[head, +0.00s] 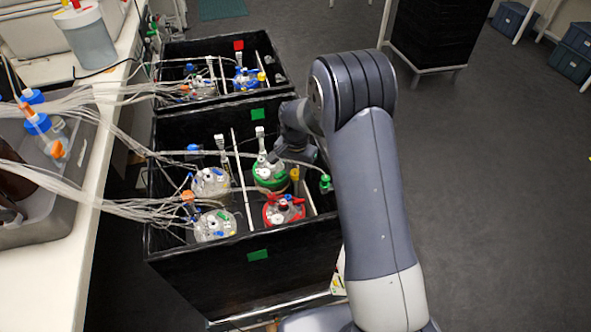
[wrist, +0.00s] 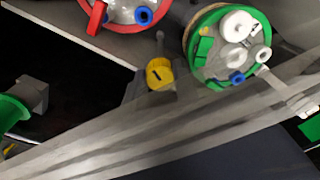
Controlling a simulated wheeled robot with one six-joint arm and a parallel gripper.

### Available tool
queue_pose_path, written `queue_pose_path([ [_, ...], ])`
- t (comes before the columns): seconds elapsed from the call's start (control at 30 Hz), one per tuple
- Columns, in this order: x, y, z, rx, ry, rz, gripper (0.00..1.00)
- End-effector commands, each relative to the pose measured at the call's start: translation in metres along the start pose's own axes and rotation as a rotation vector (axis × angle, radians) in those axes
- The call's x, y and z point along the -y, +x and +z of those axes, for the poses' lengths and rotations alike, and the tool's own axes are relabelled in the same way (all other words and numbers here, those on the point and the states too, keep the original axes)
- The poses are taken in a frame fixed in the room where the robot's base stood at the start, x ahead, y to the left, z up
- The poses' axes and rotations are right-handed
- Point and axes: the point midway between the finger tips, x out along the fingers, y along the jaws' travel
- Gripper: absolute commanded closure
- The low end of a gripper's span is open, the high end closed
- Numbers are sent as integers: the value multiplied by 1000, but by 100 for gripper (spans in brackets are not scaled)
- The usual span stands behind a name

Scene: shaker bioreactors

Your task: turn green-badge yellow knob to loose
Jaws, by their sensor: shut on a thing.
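In the wrist view the yellow knob (wrist: 160,74) shows a dark slot on top. My gripper (head: 302,160) reaches down into the box at the knob and is shut on it. The knob's exact angle is unclear.
Translucent tubes (wrist: 130,125) cross close in front of the wrist camera. A green connector (head: 325,183) stands at the box's right wall. Clear-topped vessels (head: 214,226) fill the left side.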

Motion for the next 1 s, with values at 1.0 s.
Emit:
queue_pose_path([
  [1.0, 0, 1, 0, 0, -814, 0, 94],
])
